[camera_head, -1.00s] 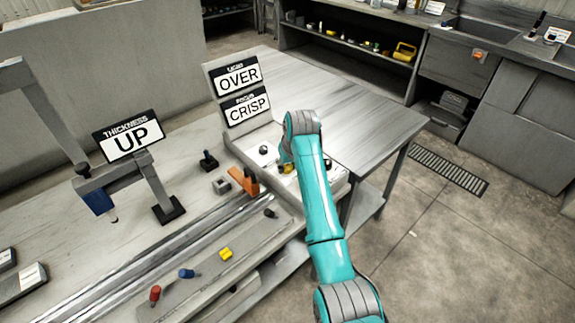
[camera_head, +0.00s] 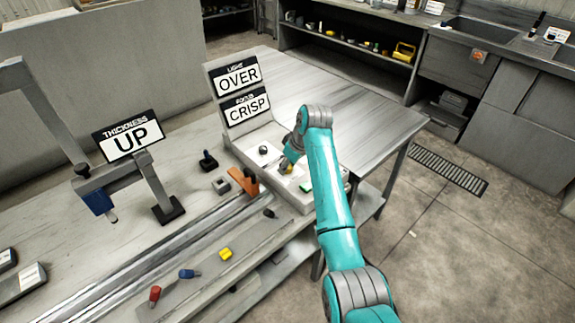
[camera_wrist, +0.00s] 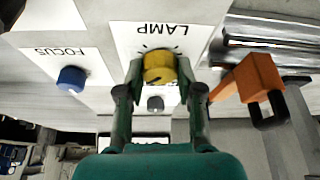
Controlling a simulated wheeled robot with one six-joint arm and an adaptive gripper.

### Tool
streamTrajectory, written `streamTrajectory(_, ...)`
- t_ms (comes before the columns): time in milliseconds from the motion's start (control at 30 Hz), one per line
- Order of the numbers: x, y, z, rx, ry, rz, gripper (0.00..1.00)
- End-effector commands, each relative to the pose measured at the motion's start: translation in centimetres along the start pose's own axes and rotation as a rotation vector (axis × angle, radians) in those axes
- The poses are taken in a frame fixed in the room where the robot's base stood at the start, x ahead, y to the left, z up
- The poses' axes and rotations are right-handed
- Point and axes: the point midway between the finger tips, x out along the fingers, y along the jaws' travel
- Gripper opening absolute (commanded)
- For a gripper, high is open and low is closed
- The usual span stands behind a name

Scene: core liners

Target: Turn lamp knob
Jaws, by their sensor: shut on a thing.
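The yellow lamp knob (camera_wrist: 159,67) sits on a white plate marked LAMP (camera_wrist: 160,33), which appears upside down in the wrist view. My gripper (camera_wrist: 160,72) is shut on this knob, with one finger on each side. In the head view my gripper (camera_head: 287,165) is at the white control panel (camera_head: 240,148), and a bit of the yellow knob (camera_head: 290,169) shows beside it. The light sign (camera_head: 238,76) above the panel reads OVER.
A blue knob (camera_wrist: 71,79) on the FOCUS plate and a small grey knob (camera_wrist: 155,103) are close by. An orange clamp (camera_wrist: 252,80) stands close to one finger. The focus sign (camera_head: 247,108) reads CRISP; the thickness sign (camera_head: 129,136) reads UP. The grey tabletop (camera_head: 350,120) behind is clear.

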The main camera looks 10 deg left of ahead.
Motion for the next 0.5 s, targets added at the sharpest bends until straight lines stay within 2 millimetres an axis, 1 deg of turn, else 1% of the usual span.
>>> streamTrajectory(200, 0.01, 0.12, 0.02, -0.122, -0.001, -0.051, 0.01)
streamTrajectory(500, 0.02, 0.12, 0.02, -0.212, -0.002, -0.089, 0.01)
